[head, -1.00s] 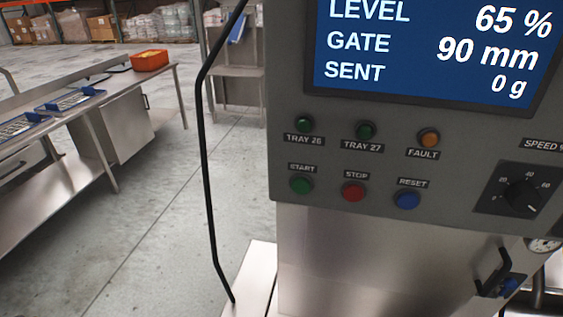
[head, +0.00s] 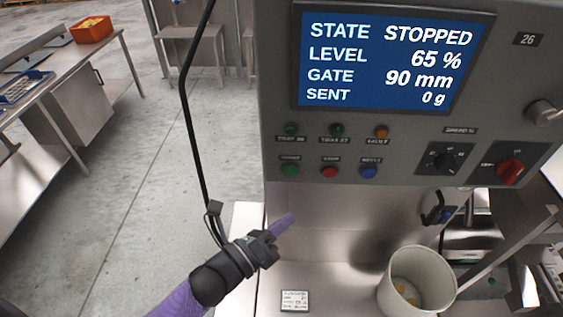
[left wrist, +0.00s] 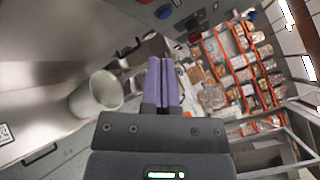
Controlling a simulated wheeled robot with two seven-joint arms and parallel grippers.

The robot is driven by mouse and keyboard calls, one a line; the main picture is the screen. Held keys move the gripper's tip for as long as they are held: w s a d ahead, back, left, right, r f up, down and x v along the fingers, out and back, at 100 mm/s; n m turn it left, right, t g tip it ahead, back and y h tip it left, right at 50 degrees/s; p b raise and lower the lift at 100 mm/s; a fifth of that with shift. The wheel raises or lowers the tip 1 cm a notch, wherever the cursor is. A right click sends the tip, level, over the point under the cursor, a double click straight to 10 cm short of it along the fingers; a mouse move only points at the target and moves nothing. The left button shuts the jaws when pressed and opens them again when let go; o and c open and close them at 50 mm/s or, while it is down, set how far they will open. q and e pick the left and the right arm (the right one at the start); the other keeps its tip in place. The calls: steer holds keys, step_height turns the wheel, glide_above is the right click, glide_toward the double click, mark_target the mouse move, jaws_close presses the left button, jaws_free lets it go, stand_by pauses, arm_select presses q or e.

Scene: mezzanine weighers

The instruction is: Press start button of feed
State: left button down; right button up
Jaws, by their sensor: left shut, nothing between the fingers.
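The feed's grey control panel (head: 410,150) stands ahead in the head view. Its green start button (head: 290,169) is at the lower left, with the red stop button (head: 329,171) and blue reset button (head: 368,171) to its right. The screen (head: 392,62) reads STATE STOPPED, LEVEL 65 %, GATE 90 mm, SENT 0 g. My left gripper (head: 284,221) is shut and empty, below the start button and apart from the panel. In the left wrist view its purple fingers (left wrist: 163,83) are together. My right gripper is not in view.
A white bucket (head: 416,282) with some yellowish contents stands at the lower right on the steel surface. A red selector knob (head: 511,170) and a black speed dial (head: 445,158) are right of the buttons. A black bent rod (head: 191,110) stands left of the panel. Open floor lies left.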

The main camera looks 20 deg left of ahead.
mark_target(290, 171)
arm_select(q)
steer(key=shift+r, duration=0.3)
steer(key=shift+w, duration=0.1)
steer(key=w+a+b, duration=0.2)
steer(key=w+b, duration=0.1)
steer(key=w, duration=0.5)
steer(key=shift+w+a, duration=0.15)
stand_by(0.3)
steer(key=shift+w+f, duration=0.1)
stand_by(1.5)
